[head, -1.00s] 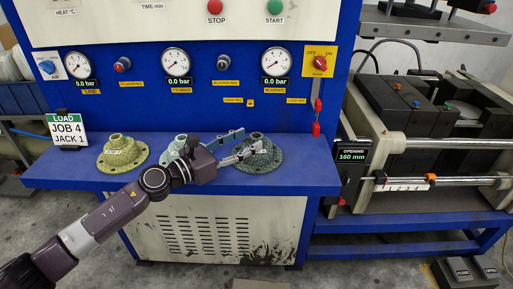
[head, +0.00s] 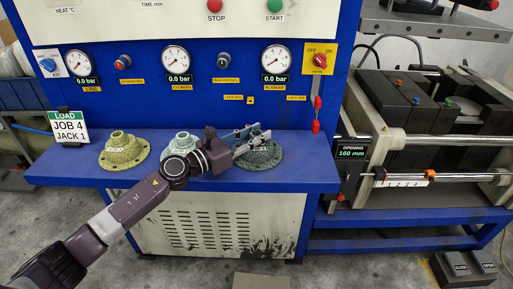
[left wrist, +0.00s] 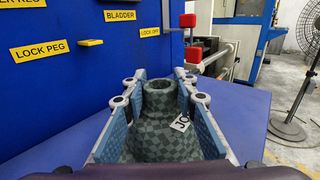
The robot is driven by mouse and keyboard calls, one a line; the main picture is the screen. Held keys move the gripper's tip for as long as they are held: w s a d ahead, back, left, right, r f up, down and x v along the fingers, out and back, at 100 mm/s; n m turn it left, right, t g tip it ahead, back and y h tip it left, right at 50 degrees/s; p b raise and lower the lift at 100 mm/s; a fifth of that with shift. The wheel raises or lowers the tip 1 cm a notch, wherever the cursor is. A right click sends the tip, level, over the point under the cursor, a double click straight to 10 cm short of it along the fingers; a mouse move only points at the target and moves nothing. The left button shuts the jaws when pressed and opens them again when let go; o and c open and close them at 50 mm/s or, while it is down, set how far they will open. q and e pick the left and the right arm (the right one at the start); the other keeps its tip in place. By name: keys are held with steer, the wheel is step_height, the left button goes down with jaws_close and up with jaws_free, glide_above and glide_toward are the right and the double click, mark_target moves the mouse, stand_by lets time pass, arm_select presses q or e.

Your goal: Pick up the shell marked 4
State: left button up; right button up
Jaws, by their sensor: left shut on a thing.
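Three flanged, funnel-like shells stand on the blue ledge: a yellow-green shell (head: 124,152) at left, a pale green shell (head: 183,147) in the middle, and a dark green shell (head: 262,159) at right. My left gripper (head: 254,138) is shut on the dark green shell's neck, one finger on each side. In the left wrist view, the dark green checkered shell (left wrist: 163,124) sits upright between the blue finger pads. Its white tag (left wrist: 180,123) shows "JO", the rest hidden by a finger, so I cannot read its number. My right gripper is not in view.
A sign (head: 69,128) reads LOAD, JOB 4, JACK 1 at the ledge's left end. The blue panel with gauges (head: 276,61) rises behind the ledge (head: 310,178). A press (head: 440,140) stands at right. The ledge is clear right of the dark green shell.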

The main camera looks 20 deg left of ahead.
arm_select(q)
steer(key=shift+r, duration=0.15)
jaws_close()
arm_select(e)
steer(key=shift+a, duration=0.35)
